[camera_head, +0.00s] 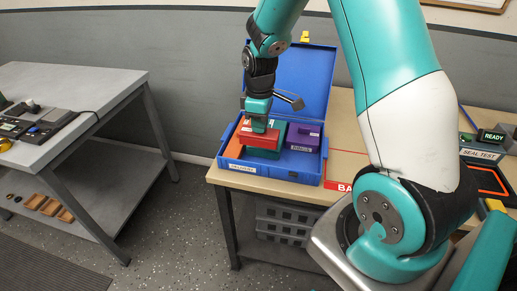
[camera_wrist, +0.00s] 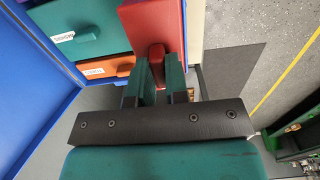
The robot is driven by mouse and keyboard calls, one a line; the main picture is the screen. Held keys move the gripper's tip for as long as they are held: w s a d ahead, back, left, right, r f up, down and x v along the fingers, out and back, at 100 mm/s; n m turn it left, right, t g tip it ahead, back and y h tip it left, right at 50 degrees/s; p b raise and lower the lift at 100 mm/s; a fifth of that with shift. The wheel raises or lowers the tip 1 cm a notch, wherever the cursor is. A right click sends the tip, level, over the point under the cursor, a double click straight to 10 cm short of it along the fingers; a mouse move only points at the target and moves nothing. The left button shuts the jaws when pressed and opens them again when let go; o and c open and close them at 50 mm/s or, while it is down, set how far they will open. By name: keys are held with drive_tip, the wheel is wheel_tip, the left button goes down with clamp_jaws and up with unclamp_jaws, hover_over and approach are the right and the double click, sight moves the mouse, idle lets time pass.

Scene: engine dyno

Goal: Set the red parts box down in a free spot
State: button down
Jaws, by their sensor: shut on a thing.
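The red parts box (camera_head: 260,138) is in my gripper (camera_head: 259,122), over the open blue case (camera_head: 310,178). My gripper is shut on the box's red handle; in the wrist view the fingers (camera_wrist: 158,78) close around it and the red box (camera_wrist: 150,22) lies just beyond. A green box (camera_head: 263,154) shows beneath and behind the red one. I cannot tell whether they touch. An orange box (camera_head: 234,147) is at the left of the case and a purple box (camera_head: 303,140) at the right. The red box hides part of the case's inside.
The blue lid (camera_head: 308,75) stands open behind the case. The case sits near the left front corner of the beige bench (camera_head: 223,177). A red-marked area (camera_head: 345,165) lies to its right. A grey table (camera_head: 85,85) stands at the left, across clear floor.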

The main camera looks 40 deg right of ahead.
wheel_tip(320, 180, down, 10)
drive_tip(key=shift+r+p, duration=0.1)
drive_tip(key=shift+p, duration=0.25)
drive_tip(key=c, duration=1.1)
unclamp_jaws()
